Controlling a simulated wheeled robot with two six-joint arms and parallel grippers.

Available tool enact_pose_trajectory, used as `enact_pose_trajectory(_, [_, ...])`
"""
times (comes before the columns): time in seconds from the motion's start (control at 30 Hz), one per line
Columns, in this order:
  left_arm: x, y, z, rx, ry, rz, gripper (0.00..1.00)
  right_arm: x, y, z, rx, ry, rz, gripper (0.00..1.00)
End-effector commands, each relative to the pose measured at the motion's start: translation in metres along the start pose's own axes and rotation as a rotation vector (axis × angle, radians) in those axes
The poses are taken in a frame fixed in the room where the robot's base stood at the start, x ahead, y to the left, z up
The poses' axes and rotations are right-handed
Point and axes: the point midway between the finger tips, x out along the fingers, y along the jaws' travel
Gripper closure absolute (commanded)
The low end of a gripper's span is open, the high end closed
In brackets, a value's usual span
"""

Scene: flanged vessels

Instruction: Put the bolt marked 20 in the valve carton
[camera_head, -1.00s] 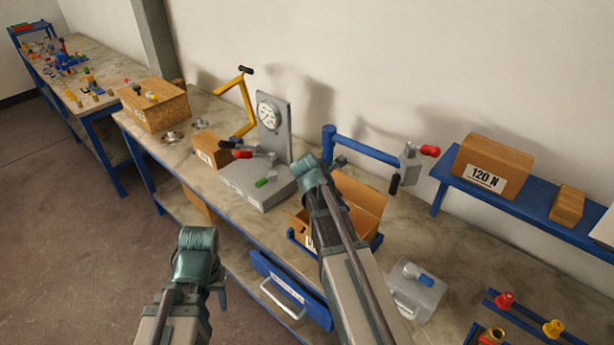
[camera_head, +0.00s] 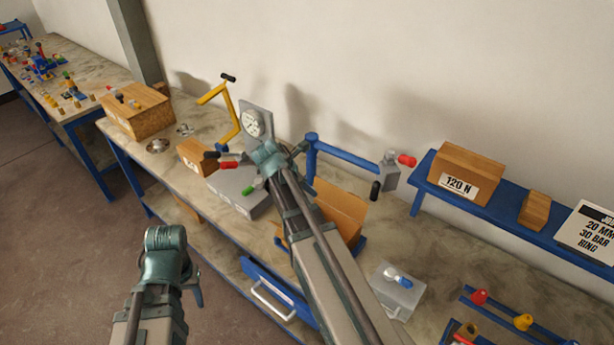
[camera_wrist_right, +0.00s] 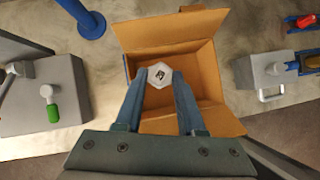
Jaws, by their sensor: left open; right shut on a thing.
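My right gripper (camera_head: 270,155) is shut on a bolt; in the right wrist view its fingertips (camera_wrist_right: 160,82) pinch the bolt's pale hexagonal head (camera_wrist_right: 159,74). The head has a dark mark too small to read surely. The open cardboard carton (camera_head: 341,205) stands on the bench, partly hidden behind my right arm. In the right wrist view the carton (camera_wrist_right: 204,72) lies beneath the bolt, its flaps spread. The bolt appears over its left part; the height above it is unclear. My left gripper (camera_head: 165,255) is open, low in front of the bench.
A blue shelf (camera_head: 425,190) holds a 120 N box (camera_head: 465,174).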

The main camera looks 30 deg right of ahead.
Motion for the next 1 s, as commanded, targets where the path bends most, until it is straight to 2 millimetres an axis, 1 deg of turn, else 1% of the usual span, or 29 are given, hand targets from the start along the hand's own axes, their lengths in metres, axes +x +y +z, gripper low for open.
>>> enact_pose_trajectory(0.03, [-0.003,0.0,0.0,-0.001,0.0,0.0,0.5,-0.002,0.0,0.002,0.001,-0.001,-0.001,1.0])
enact_pose_trajectory(0.37, [0.0,0.0,0.0,0.0,0.0,0.0,0.5,0.0,0.0,0.0,0.001,-0.001,-0.002,1.0])
enact_pose_trajectory(0.53, [0.006,0.001,0.0,0.001,0.0,0.0,0.5,0.005,0.0,-0.003,0.001,-0.001,-0.002,1.0])
enact_pose_trajectory(0.77, [0.022,0.002,-0.001,0.004,0.0,-0.001,0.5,0.019,0.0,-0.012,0.001,0.0,-0.002,1.0])
enact_pose_trajectory(1.0, [0.045,0.004,-0.003,0.009,0.0,-0.002,0.5,0.038,0.0,-0.025,0.001,0.0,-0.002,1.0])
